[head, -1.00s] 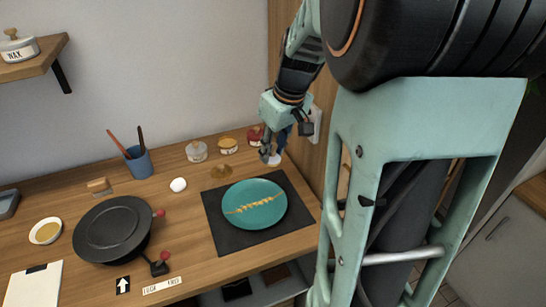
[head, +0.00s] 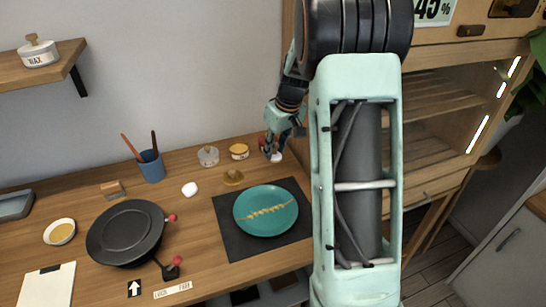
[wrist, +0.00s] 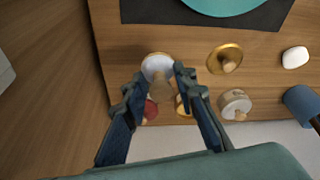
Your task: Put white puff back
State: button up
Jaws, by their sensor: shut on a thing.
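The white puff, a pale round disc with a wooden knob (wrist: 157,68), is between my two fingertips in the wrist view. My gripper (wrist: 158,78) is shut on it. In the head view my gripper (head: 270,151) is at the back right of the worktop, with the pale puff (head: 277,156) showing at its tips. I cannot tell if the puff touches the wood. A red jar (wrist: 150,109) lies just beyond it in the wrist view, partly hidden by the puff and a finger.
A gold jar (head: 239,151) and a pale jar (head: 208,156) stand left of my gripper. A gold knobbed disc (head: 233,177), a smooth white lump (head: 189,189) and a teal plate (head: 265,226) on a dark mat (head: 228,232) lie nearer. A wooden cabinet (head: 430,145) borders the right.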

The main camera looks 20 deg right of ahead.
aim_at(280, 154)
jog(key=shift+w+d+f, duration=0.15)
jog(key=shift+w+f, duration=0.75)
jog(key=shift+f, duration=0.25)
jog(key=shift+s+x, duration=0.15)
jog(key=shift+x, duration=0.65)
jog(key=shift+s+x, duration=0.1)
jog(key=shift+x, duration=0.75)
jog(key=shift+d, duration=0.15)
jog(key=shift+f, duration=0.2)
jog(key=o, duration=1)
jog(key=v, duration=1.2)
jog(key=shift+r, duration=0.15)
